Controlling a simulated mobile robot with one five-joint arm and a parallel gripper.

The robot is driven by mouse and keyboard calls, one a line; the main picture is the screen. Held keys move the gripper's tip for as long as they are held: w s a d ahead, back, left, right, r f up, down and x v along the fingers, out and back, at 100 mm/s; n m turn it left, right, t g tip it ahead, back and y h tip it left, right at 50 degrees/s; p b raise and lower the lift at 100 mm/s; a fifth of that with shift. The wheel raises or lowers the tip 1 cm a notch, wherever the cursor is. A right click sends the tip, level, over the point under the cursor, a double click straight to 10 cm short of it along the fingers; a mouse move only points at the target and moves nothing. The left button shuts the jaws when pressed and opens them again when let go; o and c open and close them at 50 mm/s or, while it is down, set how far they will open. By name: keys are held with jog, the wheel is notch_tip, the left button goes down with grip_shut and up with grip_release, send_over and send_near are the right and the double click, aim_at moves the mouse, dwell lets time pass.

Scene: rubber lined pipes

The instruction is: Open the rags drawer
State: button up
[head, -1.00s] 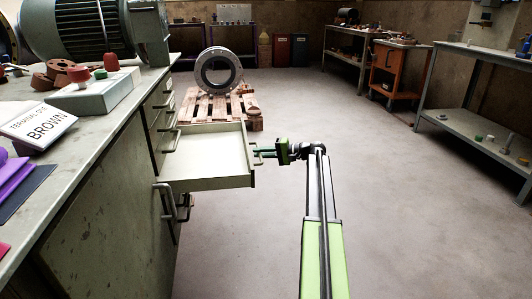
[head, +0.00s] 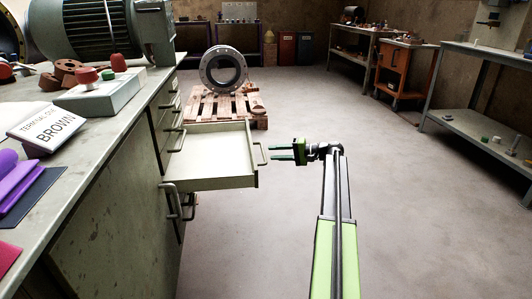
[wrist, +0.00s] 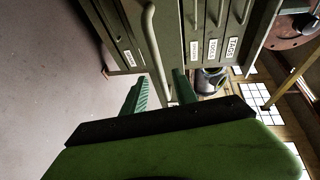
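An open, empty-looking pale drawer (head: 212,160) juts out to the right from the grey cabinet. Its bar handle (head: 262,155) is on its right-hand front. In the wrist view the handle (wrist: 153,45) shows beyond my finger gap, and a small label (wrist: 130,58) on the drawer front is too small to read surely. My gripper (head: 272,152) is open, with its two green fingers pointing left at the handle. The fingertips are just right of the handle, and the gap between them looks empty.
Shut drawers (head: 169,110) sit above the open one, and a lower cabinet handle (head: 178,203) is below it. The workbench top (head: 95,125) holds a motor and a name sign. A pallet (head: 226,108) with a pipe ring stands behind.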

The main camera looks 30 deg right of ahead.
jog(key=p+v, duration=0.1)
jog(key=v, duration=1)
jog(key=shift+s+d+p, duration=0.2)
jog(key=shift+s+p, duration=0.1)
